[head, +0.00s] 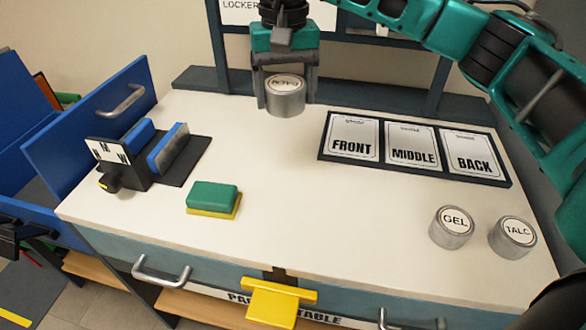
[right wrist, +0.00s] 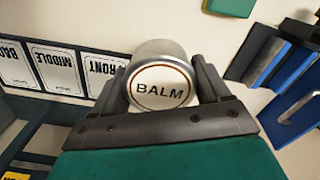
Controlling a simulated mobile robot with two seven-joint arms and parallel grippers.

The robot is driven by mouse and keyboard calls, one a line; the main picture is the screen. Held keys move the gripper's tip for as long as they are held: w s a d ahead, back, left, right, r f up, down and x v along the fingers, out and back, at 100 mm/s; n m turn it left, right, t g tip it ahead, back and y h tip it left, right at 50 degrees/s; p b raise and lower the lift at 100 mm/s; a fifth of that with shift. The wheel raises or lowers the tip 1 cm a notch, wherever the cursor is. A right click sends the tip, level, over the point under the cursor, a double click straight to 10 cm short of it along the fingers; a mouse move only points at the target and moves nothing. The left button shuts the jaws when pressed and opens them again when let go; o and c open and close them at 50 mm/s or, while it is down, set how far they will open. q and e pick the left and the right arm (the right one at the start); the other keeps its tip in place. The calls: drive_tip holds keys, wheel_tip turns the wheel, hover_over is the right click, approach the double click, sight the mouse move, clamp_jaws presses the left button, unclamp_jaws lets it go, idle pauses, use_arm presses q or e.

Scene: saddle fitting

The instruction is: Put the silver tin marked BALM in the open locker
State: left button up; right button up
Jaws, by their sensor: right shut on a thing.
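The silver tin marked BALM (head: 286,100) is held upright above the back middle of the white table. My right gripper (head: 287,88) is shut on its sides, one finger on each side. In the right wrist view the tin (right wrist: 160,80) sits between the fingers with its BALM lid facing the camera. A sign reading LOCKER (head: 240,8) is cut off at the top of the head view; the open locker itself cannot be made out. My left gripper cannot be identified in these frames.
Tins marked GEL (head: 452,228) and TALC (head: 513,237) stand at the right. A FRONT, MIDDLE, BACK board (head: 413,155) lies behind them. A green and yellow sponge (head: 213,198) and a black holder (head: 140,170) are left. A blue handled panel (head: 85,120) stands beside the table.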

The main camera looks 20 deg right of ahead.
sight(287, 183)
wheel_tip(287, 183, down, 19)
drive_tip(key=shift+r+b, duration=0.1)
drive_tip(key=shift+b, duration=0.45)
drive_tip(key=shift+f, duration=0.25)
drive_tip(key=o, duration=1.1)
drive_tip(key=shift+r, duration=0.1)
drive_tip(key=shift+o, duration=0.2)
